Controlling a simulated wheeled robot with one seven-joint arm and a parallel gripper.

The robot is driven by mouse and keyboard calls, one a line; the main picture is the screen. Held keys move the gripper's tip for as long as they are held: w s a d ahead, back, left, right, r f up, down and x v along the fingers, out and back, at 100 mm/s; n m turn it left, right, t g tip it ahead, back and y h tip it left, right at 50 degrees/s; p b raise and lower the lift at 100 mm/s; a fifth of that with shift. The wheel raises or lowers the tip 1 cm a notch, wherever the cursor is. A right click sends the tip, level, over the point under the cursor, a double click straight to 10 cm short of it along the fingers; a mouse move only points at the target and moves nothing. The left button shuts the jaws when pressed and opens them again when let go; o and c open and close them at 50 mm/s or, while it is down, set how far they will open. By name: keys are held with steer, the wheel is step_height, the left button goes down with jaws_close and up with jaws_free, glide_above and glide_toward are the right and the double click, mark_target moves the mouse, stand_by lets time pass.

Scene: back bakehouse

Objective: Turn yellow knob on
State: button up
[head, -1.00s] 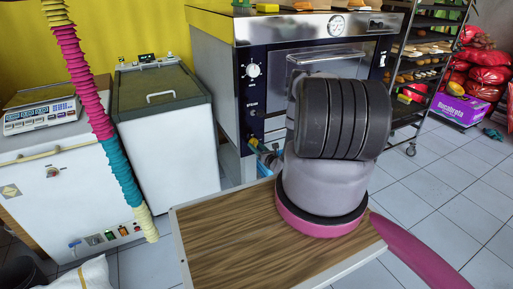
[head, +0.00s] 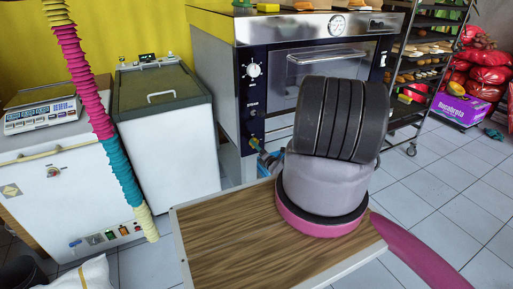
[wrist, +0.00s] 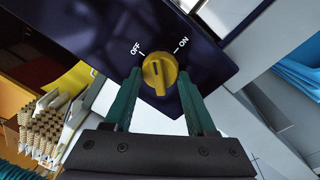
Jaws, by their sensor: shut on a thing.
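The yellow knob (wrist: 160,73) sits on a dark blue panel (wrist: 150,28) in the wrist view. White marks read OFF at its upper left and ON at its upper right, each with a short line. A dark mark shows on the knob's face, left of its middle, nearer the OFF line. My gripper (wrist: 158,78) has its green fingers on either side of the knob, shut on it.
The oven (head: 216,72) has a white dial (head: 253,70) higher on its front. A wood-topped surface (head: 225,240) lies in front, with my arm above it. A chest freezer (head: 165,135) stands left. A bread rack (head: 425,50) and red sacks (head: 485,73) stand right, beside open tiled floor.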

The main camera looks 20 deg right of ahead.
steer(key=m, duration=0.5)
steer(key=m+h, duration=0.1)
steer(key=m, duration=0.4)
steer(key=shift+a+t, duration=0.1)
steer(key=shift+t, duration=0.2)
steer(key=shift+m, duration=0.3)
steer(key=o, duration=1.4)
steer(key=shift+c, duration=0.2)
steer(key=s+f, duration=0.1)
steer(key=s, duration=0.9)
steer(key=shift+s, duration=0.4)
